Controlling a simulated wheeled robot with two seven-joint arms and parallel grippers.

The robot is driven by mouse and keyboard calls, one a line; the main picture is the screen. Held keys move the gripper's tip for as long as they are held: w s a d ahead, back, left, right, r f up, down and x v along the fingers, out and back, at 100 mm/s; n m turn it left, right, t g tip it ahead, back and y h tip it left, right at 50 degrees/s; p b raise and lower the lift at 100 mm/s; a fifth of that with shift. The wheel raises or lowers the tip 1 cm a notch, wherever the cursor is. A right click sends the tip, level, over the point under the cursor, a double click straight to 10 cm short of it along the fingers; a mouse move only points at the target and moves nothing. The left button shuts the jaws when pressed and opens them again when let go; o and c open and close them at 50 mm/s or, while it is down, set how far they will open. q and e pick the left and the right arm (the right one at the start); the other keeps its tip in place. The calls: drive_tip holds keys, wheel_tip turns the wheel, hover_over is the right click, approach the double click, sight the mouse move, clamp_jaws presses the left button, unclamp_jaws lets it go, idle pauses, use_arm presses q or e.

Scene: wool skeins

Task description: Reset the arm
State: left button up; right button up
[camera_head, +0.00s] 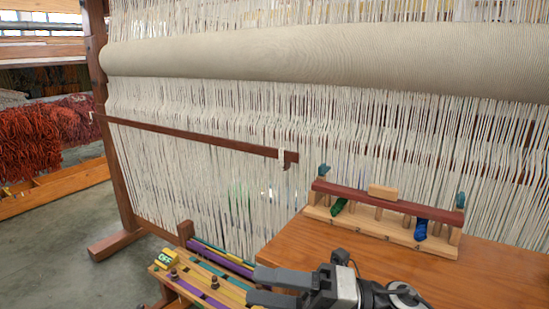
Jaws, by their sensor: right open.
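My right gripper (262,287) shows at the bottom centre, with its arm coming in from the lower right. It is open, its two dark fingers point left, and nothing shows between them. It is over the left front part of the wooden table (475,283). A wooden rack (385,223) with a dark red top bar stands on the table at the back right. A green skein (338,206) and a blue skein (421,229) sit in the rack, apart from the gripper. My left gripper is not in view.
A large loom with white warp threads (200,180) stands behind the table. Red wool (40,135) lies on a shelf at the far left. The grey floor (50,240) there is clear.

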drive_tip(key=w+d+f+m+t+h, duration=0.1)
drive_tip(key=d+f+m+t+h, duration=0.25)
drive_tip(key=m+t, duration=0.4)
drive_tip(key=d+f+m+t+h, duration=0.2)
drive_tip(key=f+m+t+h, duration=0.25)
drive_tip(key=m, duration=0.65)
drive_tip(key=w+d+f+m+t+h, duration=0.1)
drive_tip(key=d+f+m+t+h, duration=0.3)
drive_tip(key=m, duration=0.5)
drive_tip(key=s+d+f+m+g+h, duration=0.2)
drive_tip(key=s+f+m, duration=0.3)
drive_tip(key=f, duration=0.3)
drive_tip(key=s+d+f+m+g+h, duration=0.3)
drive_tip(key=s+f+m, duration=0.1)
drive_tip(key=s+f, duration=0.3)
drive_tip(key=shift+s+d+f+m+g, duration=0.15)
drive_tip(key=shift+s+f+m+g, duration=0.25)
drive_tip(key=shift+f, duration=0.1)
